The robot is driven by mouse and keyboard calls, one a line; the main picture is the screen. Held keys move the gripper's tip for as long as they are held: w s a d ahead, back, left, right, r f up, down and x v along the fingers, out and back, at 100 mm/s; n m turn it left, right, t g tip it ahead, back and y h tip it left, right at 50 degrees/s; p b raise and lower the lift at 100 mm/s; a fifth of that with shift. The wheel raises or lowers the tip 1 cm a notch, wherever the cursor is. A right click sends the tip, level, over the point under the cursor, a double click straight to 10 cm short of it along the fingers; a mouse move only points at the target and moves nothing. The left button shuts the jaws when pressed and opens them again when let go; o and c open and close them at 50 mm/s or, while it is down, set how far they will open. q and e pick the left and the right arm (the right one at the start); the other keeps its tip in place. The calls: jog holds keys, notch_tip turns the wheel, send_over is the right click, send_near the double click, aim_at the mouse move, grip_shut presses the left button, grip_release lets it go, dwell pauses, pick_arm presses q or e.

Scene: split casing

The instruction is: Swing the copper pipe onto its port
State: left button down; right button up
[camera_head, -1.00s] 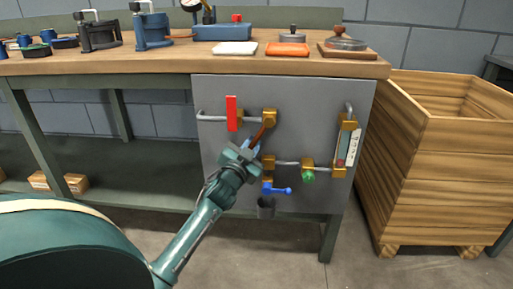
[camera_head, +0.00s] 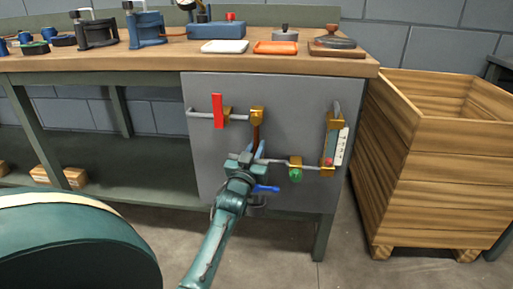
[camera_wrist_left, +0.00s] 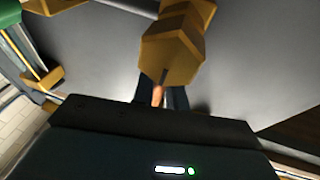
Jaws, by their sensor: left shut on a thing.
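The copper pipe (camera_head: 256,130) hangs down from a brass fitting (camera_head: 257,115) on the grey panel (camera_head: 225,165). My left gripper (camera_head: 256,152) is shut on the pipe near its lower end. In the left wrist view a short piece of the pipe (camera_wrist_left: 157,96) shows between the fingers, below the brass fitting (camera_wrist_left: 170,55). My gripper covers the pipe's lower end and the brass port behind it in the head view, so I cannot tell whether they touch. My right gripper is not in view.
A red lever (camera_head: 218,111) is left of the pipe. A wooden crate (camera_head: 425,175) stands right of the bench (camera_head: 150,62).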

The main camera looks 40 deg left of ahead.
pick_arm(q)
jog(key=shift+d, duration=0.1)
jog(key=c, duration=1.4)
grip_release()
jog(key=shift+c, duration=0.2)
